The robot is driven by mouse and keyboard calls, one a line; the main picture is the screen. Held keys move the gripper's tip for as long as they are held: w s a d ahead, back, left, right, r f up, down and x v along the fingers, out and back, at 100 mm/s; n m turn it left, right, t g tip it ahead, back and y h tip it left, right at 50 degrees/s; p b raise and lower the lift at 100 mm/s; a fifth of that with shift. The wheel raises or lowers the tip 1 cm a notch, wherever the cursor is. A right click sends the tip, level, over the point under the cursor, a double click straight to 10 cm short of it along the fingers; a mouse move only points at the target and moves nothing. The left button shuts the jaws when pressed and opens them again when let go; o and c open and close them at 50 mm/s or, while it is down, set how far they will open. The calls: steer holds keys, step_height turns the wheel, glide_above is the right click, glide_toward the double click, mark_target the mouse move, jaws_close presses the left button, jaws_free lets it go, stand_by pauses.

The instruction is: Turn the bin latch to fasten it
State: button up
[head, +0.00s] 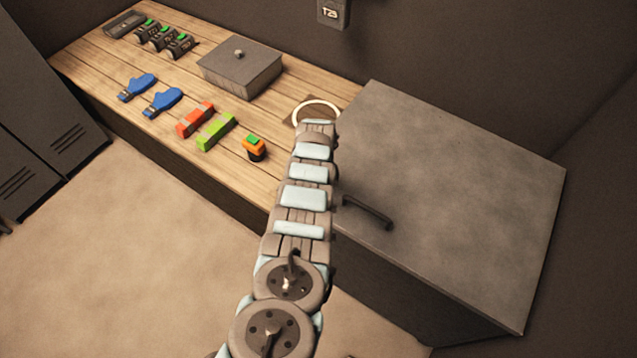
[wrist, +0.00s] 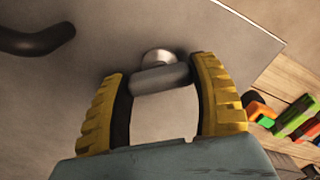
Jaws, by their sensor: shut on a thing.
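The bin (head: 450,190) is a large dark grey box with a flat lid at the right in the head view. Its pale grey surface (wrist: 100,60) fills much of the wrist view. The latch (wrist: 160,79) is a short grey bar on a round silver pivot, lying nearly crosswise, slightly tilted, in the wrist view. My gripper (wrist: 162,84) has its two yellow ribbed fingers at either end of the bar and is shut on it. In the head view my arm hides the latch and my gripper.
A dark bin handle (head: 368,212) sticks out close by. The wooden bench (head: 90,62) holds a lidded grey box (head: 240,70), blue mitts (head: 163,102), a red block (head: 195,120), a green block (head: 216,131), an orange item (head: 254,150) and a pale ring (head: 317,104). Open floor lies in front.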

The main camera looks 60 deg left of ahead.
steer(key=n+b, duration=0.1)
steer(key=n, duration=0.1)
steer(key=shift+w+f+n, duration=0.1)
steer(key=shift+f+n, duration=0.05)
steer(key=shift+n, duration=0.15)
steer(key=n+b, duration=0.4)
steer(key=shift+f, duration=0.15)
steer(key=shift+r+n+b, duration=0.2)
steer(key=shift+n+b, duration=1.45)
steer(key=shift+n, duration=0.25)
steer(key=o, duration=1.2)
steer(key=shift+r, duration=0.15)
step_height(320, 180, up, 12)
steer(key=shift+f, duration=0.1)
